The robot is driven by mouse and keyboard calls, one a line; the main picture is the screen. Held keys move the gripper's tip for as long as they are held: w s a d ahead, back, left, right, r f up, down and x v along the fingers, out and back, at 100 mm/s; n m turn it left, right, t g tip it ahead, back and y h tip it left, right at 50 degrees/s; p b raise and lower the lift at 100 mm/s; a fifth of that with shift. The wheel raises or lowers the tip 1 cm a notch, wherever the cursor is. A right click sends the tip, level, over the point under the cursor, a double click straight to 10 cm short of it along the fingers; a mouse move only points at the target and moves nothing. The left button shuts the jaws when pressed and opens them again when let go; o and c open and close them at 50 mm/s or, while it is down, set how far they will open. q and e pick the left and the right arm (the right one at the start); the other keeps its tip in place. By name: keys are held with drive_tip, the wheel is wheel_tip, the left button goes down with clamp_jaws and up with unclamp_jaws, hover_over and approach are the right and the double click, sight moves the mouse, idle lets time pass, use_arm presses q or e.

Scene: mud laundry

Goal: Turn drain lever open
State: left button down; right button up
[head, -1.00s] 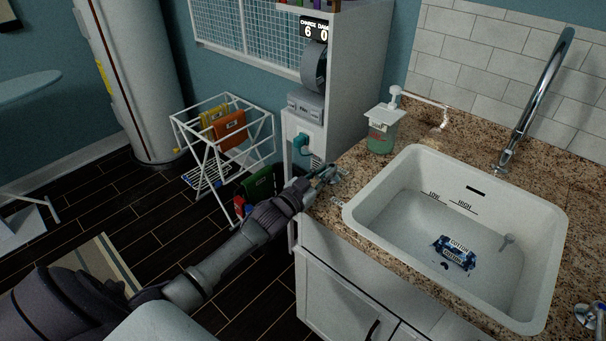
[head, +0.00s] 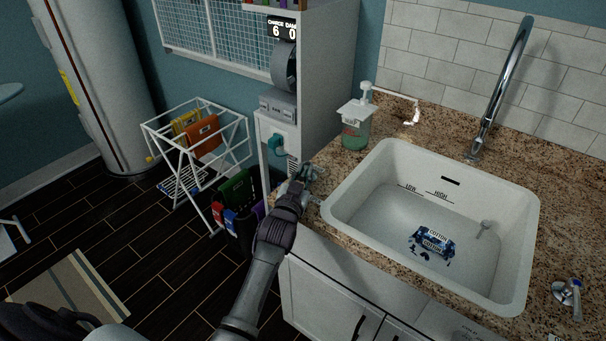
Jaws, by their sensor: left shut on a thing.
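My left gripper (head: 299,184) reaches in from below to the counter edge left of the white sink (head: 332,212). It is shut on a small metal lever (head: 312,172) on the counter there; the fingers hide much of it, so its exact angle is unclear. A second chrome lever handle (head: 567,290) stands on the counter right of the sink, away from my gripper. I cannot read a drain label on either. A small grey fitting (head: 485,228) sits inside the basin at the right. My right gripper is out of view.
A soap dispenser (head: 356,127) stands behind my gripper, and the chrome faucet (head: 498,95) rises at the back. A drying rack (head: 197,150) stands on the floor at left.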

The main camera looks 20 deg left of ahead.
use_arm(q)
drive_tip(key=c, duration=1.2)
unclamp_jaws()
drive_tip(key=s, duration=0.4)
drive_tip(key=s+d, duration=0.1)
drive_tip(key=s, duration=0.3)
drive_tip(key=s+d, duration=0.1)
drive_tip(key=s, duration=0.3)
